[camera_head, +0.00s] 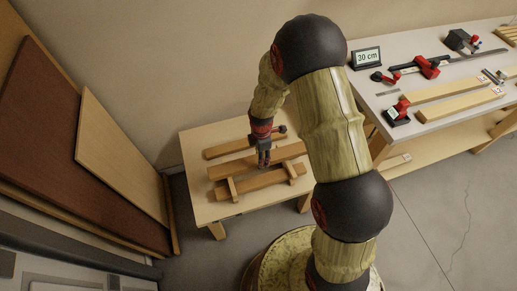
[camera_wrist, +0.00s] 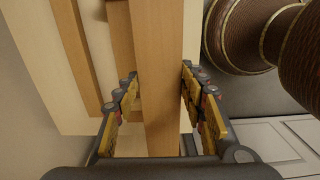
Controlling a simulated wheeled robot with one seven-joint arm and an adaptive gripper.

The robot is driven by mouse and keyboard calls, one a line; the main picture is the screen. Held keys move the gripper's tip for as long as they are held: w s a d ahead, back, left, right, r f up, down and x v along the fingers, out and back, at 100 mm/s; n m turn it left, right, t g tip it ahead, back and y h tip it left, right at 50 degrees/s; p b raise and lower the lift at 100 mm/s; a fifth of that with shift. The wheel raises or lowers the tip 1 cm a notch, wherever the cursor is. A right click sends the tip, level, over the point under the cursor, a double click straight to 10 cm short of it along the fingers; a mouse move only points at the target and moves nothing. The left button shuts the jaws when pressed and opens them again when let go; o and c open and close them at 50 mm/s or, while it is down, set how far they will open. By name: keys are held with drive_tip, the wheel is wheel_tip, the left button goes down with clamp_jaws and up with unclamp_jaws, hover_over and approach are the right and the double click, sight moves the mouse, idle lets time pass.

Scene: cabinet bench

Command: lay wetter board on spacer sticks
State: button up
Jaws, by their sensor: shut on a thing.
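My gripper (camera_head: 263,160) is shut on a long wooden board (camera_head: 222,172) over the low table. In the wrist view the jaws of my gripper (camera_wrist: 158,85) are on either side of the held board (camera_wrist: 160,125). Another board (camera_head: 261,182) lies in front of it. Two short spacer sticks (camera_head: 232,188) (camera_head: 291,172) lie crosswise over that front board, and their far ends reach toward the held board. I cannot tell whether the held board touches them. A third board (camera_head: 228,148) lies at the back of the table. No moisture reading shows on these boards.
The low table (camera_head: 200,208) is bare at its left front. Large panels (camera_head: 122,145) lean at left.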

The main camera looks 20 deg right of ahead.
drive_tip(key=shift+w+f, duration=0.3)
drive_tip(key=shift+f+b, duration=3.25)
drive_tip(key=shift+f, duration=1.3)
drive_tip(key=shift+f, duration=0.55)
drive_tip(key=o, duration=1.2)
drive_tip(key=shift+s, duration=0.1)
drive_tip(key=shift+c, duration=0.2)
drive_tip(key=shift+r, duration=0.1)
drive_tip(key=shift+c, duration=0.2)
